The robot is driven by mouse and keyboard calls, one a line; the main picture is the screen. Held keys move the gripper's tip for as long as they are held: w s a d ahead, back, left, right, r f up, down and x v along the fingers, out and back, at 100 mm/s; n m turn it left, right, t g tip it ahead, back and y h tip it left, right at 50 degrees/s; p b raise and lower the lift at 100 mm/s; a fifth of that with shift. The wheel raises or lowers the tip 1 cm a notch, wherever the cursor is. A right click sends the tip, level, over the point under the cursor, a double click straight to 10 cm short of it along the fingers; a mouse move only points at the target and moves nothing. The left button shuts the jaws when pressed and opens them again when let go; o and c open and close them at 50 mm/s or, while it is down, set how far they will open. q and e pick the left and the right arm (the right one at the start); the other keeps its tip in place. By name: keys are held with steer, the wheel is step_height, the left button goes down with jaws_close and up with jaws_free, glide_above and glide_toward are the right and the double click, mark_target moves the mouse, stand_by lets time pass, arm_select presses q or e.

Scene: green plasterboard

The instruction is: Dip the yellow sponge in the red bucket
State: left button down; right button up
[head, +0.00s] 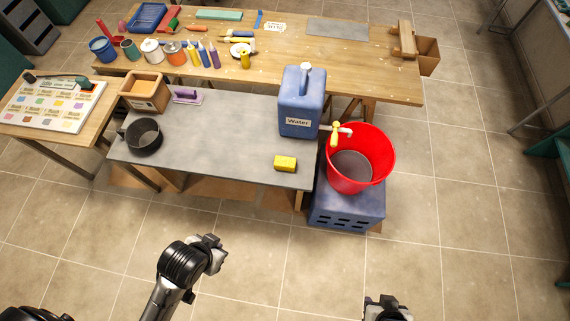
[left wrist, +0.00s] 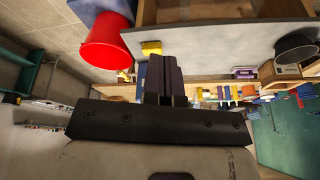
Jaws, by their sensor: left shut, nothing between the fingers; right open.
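The yellow sponge (head: 286,163) lies on the grey table near its front right corner. It also shows in the left wrist view (left wrist: 152,48), just beyond my left fingertips in the picture. The red bucket (head: 378,172) stands upright to the right of the sponge, on a blue crate and under a tap; its inside bottom looks grey. It also shows in the left wrist view (left wrist: 105,42). My left gripper (left wrist: 165,58) is shut and empty, short of the table and apart from the sponge. My right gripper (head: 385,300) is open at the bottom edge, far from both; little of it shows.
A dark pot (head: 144,138) and a wooden box (head: 145,92) stand at the grey table's left (head: 220,140). Floor in front is clear.

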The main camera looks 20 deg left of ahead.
arm_select(q)
steer(key=c, duration=1.2)
jaws_free()
steer(key=o, duration=1)
steer(key=shift+a, duration=0.15)
